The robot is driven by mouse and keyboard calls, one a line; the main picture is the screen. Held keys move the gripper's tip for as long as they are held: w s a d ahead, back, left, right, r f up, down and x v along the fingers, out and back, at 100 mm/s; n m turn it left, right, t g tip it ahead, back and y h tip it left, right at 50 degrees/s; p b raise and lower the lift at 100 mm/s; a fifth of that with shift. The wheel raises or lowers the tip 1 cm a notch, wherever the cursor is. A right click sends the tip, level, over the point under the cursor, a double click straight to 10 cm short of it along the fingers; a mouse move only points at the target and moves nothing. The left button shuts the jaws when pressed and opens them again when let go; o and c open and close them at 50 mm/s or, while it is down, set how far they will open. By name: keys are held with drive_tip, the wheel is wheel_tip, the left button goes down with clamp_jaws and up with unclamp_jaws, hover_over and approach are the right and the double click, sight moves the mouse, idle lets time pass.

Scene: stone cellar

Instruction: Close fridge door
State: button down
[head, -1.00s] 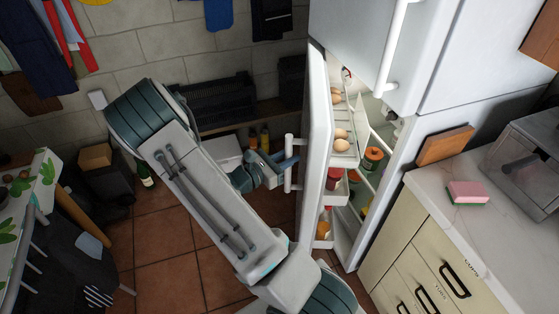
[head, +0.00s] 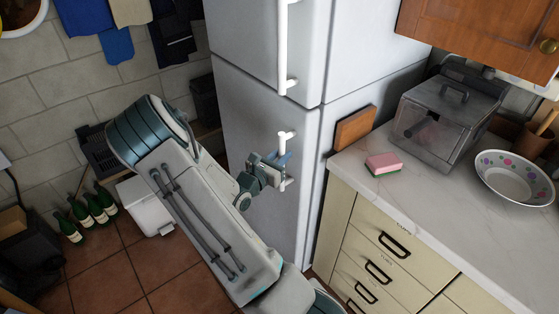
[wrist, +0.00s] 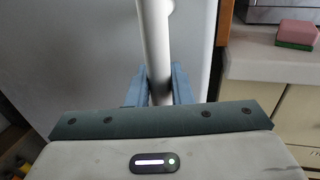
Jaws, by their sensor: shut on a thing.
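The fridge is white, with an upper door and a lower door (head: 245,115). In the head view the lower door lies flush with the body, and no shelves or food show inside. The upper door (head: 262,35) is shut too. My gripper (head: 282,160) is at the lower door's white vertical handle (head: 286,136). In the wrist view the blue fingers (wrist: 155,85) stand on both sides of the handle (wrist: 154,40) and are shut on it. Part of the handle is hidden behind the fingers.
A counter (head: 440,205) with cream drawers (head: 375,255) stands right of the fridge. It holds a pink and green sponge (head: 383,163), a grey machine (head: 445,115) and a spotted bowl (head: 515,180). Green bottles (head: 90,212) and a white bin (head: 145,207) stand on the floor at left.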

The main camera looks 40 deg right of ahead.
drive_tip(key=shift+d+r, duration=0.25)
drive_tip(key=shift+d, duration=0.25)
drive_tip(key=c, duration=1.6)
unclamp_jaws()
drive_tip(key=shift+c, duration=0.2)
drive_tip(key=o, duration=0.3)
drive_tip(key=shift+s+d+f, duration=0.1)
drive_tip(key=shift+d, duration=0.2)
drive_tip(key=shift+a, duration=0.15)
drive_tip(key=shift+f, duration=0.1)
drive_tip(key=shift+a, duration=0.15)
drive_tip(key=shift+a, duration=0.3)
drive_tip(key=b+v, duration=0.1)
drive_tip(key=v, duration=1.2)
drive_tip(key=shift+b, duration=0.4)
